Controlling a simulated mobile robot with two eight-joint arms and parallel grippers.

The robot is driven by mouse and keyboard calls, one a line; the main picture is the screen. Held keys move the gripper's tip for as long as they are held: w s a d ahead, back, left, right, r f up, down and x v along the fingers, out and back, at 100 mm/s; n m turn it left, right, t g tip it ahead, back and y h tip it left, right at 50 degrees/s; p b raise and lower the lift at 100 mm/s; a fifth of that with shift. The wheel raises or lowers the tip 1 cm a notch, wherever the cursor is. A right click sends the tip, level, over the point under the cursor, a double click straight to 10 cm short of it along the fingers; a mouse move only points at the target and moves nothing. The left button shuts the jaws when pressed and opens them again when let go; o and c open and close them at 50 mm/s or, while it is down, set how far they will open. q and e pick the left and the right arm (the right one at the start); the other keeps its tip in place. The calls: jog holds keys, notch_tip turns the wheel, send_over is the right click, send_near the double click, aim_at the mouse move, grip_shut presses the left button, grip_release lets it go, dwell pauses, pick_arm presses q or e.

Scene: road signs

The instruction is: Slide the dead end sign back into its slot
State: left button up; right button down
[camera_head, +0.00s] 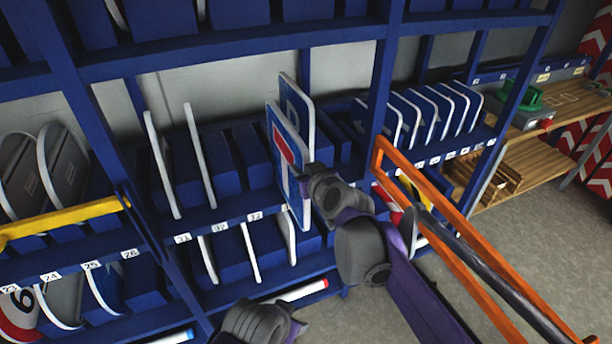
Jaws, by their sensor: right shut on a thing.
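The dead end sign (284,155) is a blue plate with a red bar over a white stem and a white edge. It stands near upright in front of the blue rack's middle bay. My right gripper (304,186) is shut on its right edge; the fingertips are mostly hidden by the wrist. A blue parking sign (296,104) stands close behind it. The sign's lower edge is near the shelf front, right of label 32 (255,216); I cannot tell whether it is in a slot. Part of my left arm, apparently near the gripper (255,322), shows at the bottom edge; its fingers cannot be made out.
Upright white-edged plates (163,165) stand in slots to the left. Blue panels (440,115) fill the bay to the right. An orange frame (470,250) juts out beside my right arm. A yellow bar (60,222) crosses the left bay. A wooden bench (530,150) stands at the right.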

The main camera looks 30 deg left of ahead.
aim_at(286, 146)
jog(key=w+a+p, duration=0.1)
jog(key=w+a, duration=0.2)
jog(key=w+a+p, duration=0.1)
jog(key=w+a, duration=0.2)
jog(key=a, duration=0.1)
jog(key=shift+w+a+r, duration=0.1)
jog(key=shift+w+a, duration=0.1)
jog(key=shift+a, duration=0.05)
jog(key=w+a+p, duration=0.1)
jog(key=w+a, duration=0.1)
jog(key=a, duration=0.1)
jog(key=w+a+p, duration=0.2)
jog(key=w+a, duration=0.1)
jog(key=shift+w+a+r, duration=0.1)
jog(key=shift+w+a, duration=0.2)
jog(key=shift+w, duration=0.05)
jog(key=shift+w+a+p, duration=0.45)
jog(key=shift+w+a, duration=0.05)
jog(key=shift+a, duration=0.1)
jog(key=shift+w+a, duration=0.45)
jog(key=shift+a, duration=0.05)
pick_arm(q)
jog(key=w+r, duration=0.4)
jog(key=r, duration=0.5)
jog(key=shift+r+t, duration=0.2)
jog(key=shift+t, duration=0.2)
pick_arm(e)
jog(key=shift+s, duration=0.1)
